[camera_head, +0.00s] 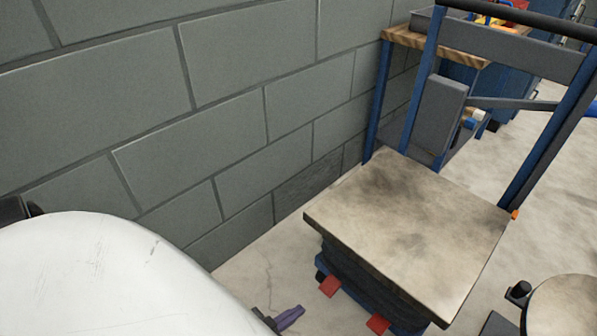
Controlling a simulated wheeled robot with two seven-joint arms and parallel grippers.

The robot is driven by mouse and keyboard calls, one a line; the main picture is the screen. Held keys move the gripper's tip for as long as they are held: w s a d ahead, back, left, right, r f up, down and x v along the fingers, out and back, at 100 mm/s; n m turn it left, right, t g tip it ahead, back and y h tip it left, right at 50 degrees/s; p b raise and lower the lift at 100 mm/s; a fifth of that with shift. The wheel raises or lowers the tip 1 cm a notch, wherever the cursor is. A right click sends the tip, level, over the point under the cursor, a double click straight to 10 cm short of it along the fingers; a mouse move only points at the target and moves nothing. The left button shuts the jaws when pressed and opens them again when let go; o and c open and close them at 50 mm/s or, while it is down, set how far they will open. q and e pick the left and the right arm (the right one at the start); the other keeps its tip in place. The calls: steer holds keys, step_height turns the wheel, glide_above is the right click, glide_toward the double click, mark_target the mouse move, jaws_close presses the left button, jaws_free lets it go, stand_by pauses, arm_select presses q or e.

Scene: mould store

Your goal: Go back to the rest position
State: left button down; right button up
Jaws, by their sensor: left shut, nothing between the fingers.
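My left gripper (281,320) shows only in small part at the bottom edge of the head view, past the large white link of my left arm. Its visible parts are dark and purple. It is shut and holds nothing that I can see. It is low, left of the lift table and apart from it in the picture. The rest of it is hidden by the arm link or cut off by the frame edge. My right gripper is out of view.
A lift table with a worn flat top (410,225), blue push frame (425,85) and red-tipped feet stands at centre right; its top is empty. A grey block wall (230,120) rises behind. A wooden-topped bench (400,38) is behind. A round-topped object (565,308) is lower right.

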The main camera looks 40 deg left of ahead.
arm_select(q)
steer(key=shift+s, duration=0.5)
